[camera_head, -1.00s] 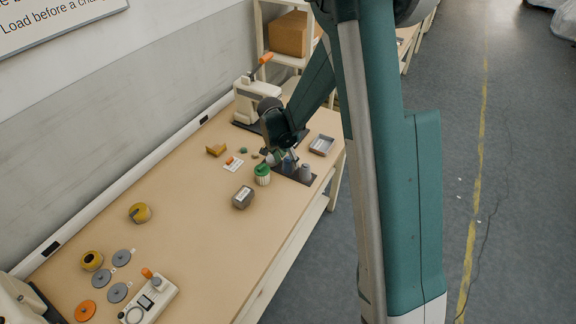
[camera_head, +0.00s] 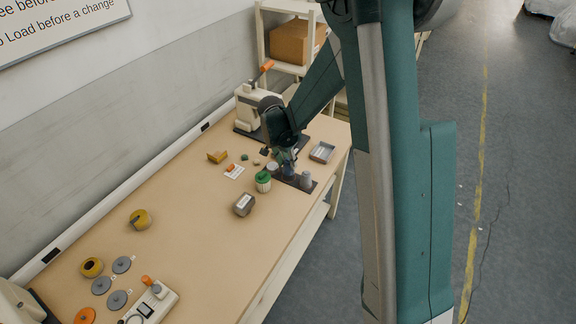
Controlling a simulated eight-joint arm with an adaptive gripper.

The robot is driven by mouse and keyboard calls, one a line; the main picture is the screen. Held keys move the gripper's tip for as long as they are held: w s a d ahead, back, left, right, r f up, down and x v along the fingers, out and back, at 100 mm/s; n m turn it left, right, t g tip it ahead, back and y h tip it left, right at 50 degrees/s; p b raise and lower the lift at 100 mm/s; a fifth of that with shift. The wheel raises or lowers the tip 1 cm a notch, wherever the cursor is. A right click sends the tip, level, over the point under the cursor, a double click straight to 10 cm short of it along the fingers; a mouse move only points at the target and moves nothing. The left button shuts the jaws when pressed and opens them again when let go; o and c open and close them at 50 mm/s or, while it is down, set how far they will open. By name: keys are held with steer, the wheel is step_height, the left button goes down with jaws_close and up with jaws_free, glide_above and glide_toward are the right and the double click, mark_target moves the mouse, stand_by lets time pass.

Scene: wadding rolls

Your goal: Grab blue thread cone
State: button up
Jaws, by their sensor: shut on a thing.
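The blue thread cone (camera_head: 289,171) stands on a dark mat (camera_head: 312,188) near the right edge of the table. My gripper (camera_head: 284,161) is over its top, pointing down, and is shut on it. The fingers hide part of the cone, and whether its base touches the mat is too small to tell. A grey cone (camera_head: 306,180) stands just right of it. A green-topped white container (camera_head: 263,181) stands just left of it.
A grey tray (camera_head: 322,152) lies behind to the right. A grey box (camera_head: 243,203) stands in front. A cream lever press (camera_head: 250,108) is at the back. Yellow rolls (camera_head: 140,219) and grey discs (camera_head: 117,300) lie near left. The table's middle (camera_head: 200,235) is clear.

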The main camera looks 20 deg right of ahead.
mark_target(288, 160)
steer(key=shift+r, duration=3.3)
steer(key=shift+w, duration=0.1)
